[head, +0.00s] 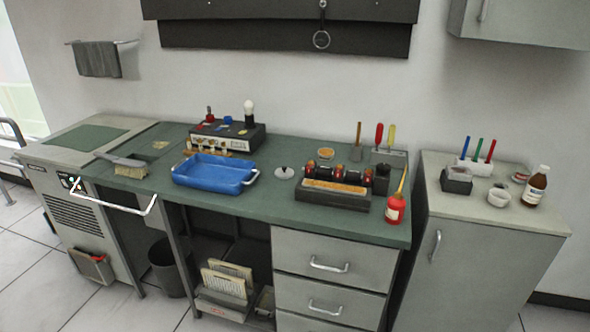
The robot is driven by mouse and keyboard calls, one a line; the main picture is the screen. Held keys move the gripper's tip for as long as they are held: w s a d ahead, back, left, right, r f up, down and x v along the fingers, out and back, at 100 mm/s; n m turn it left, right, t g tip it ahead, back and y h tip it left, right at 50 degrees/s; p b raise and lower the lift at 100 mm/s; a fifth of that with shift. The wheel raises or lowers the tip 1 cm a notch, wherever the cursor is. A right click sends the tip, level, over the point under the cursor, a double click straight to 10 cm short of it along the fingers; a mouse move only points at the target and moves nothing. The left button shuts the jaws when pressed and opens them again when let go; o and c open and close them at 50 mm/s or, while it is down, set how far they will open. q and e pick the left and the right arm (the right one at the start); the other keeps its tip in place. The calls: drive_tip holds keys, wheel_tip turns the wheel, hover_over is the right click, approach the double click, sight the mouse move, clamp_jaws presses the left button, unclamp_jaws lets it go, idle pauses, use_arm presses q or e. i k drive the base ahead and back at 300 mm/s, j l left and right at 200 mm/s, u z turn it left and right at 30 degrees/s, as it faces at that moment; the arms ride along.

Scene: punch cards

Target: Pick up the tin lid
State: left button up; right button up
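A small round grey lid with a dark knob (284,172) lies flat on the green worktop (270,197). I take it to be the tin lid. It sits between the blue tray and the black block with rollers, apart from both. A small round tin with orange contents (326,153) stands behind it to the right. Neither of my grippers shows in the head view.
A blue tray (213,172) stands left of the lid. A black roller block (333,190) and a red bottle with an orange spout (395,206) stand right. A brush (130,170) lies far left. The worktop's front strip is clear.

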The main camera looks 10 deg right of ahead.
sight(284, 172)
drive_tip(key=i+j, duration=0.35)
drive_tip(key=i, duration=0.15)
drive_tip(key=i+j, duration=0.35)
drive_tip(key=i+j+u, duration=0.1)
drive_tip(key=i+j, duration=0.25)
drive_tip(key=i, duration=0.25)
